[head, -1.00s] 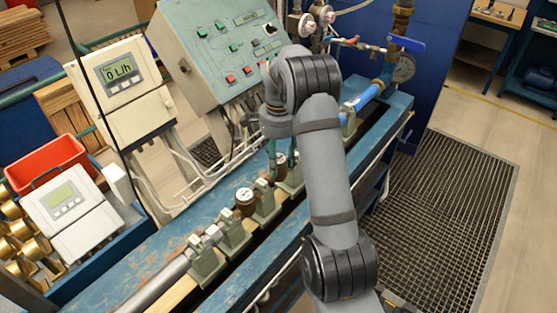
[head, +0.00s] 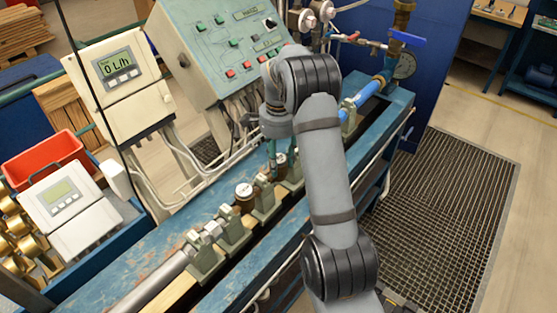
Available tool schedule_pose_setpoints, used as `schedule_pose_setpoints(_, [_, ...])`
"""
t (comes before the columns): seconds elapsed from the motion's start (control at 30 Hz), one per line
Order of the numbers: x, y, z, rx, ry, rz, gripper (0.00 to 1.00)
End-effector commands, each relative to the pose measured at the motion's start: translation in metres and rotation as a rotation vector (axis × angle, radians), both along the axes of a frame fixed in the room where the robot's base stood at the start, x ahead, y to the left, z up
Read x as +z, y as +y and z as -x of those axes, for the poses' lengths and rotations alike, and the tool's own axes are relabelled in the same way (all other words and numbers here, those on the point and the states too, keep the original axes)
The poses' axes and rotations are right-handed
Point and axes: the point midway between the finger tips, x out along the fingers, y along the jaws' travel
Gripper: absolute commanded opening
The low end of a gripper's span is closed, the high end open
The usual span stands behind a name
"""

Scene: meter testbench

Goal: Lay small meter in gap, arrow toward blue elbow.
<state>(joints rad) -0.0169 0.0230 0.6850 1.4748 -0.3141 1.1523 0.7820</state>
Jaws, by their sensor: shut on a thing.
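My gripper (head: 279,153) is low over the test bench, partly hidden by my own wrist. Its teal fingers are shut on a small brass-brown meter (head: 281,161) with a pale round top. The held meter is at the row of grey-green clamps, mostly covered, so I cannot tell whether it touches a support or where its arrow points. A second small meter (head: 244,194) with a white dial stands in the row nearer the camera.
Grey-green clamps (head: 232,232) line the blue bench (head: 150,250), with a steel pipe (head: 160,283) at the near end. The control console (head: 215,55) and a display reading 0 L/h (head: 118,65) stand behind. A red bin (head: 42,158) is at left. Floor grating is at right.

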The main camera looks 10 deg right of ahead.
Motion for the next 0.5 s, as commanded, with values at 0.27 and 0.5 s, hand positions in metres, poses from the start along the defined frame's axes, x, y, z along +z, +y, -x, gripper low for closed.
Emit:
schedule_pose_setpoints(0.27, [-0.003,-0.0001,-0.0005,0.0,-0.002,0.0,0.0])
schedule_pose_setpoints(0.5, [-0.0058,-0.0001,-0.0005,0.0,-0.002,0.0,0.0])
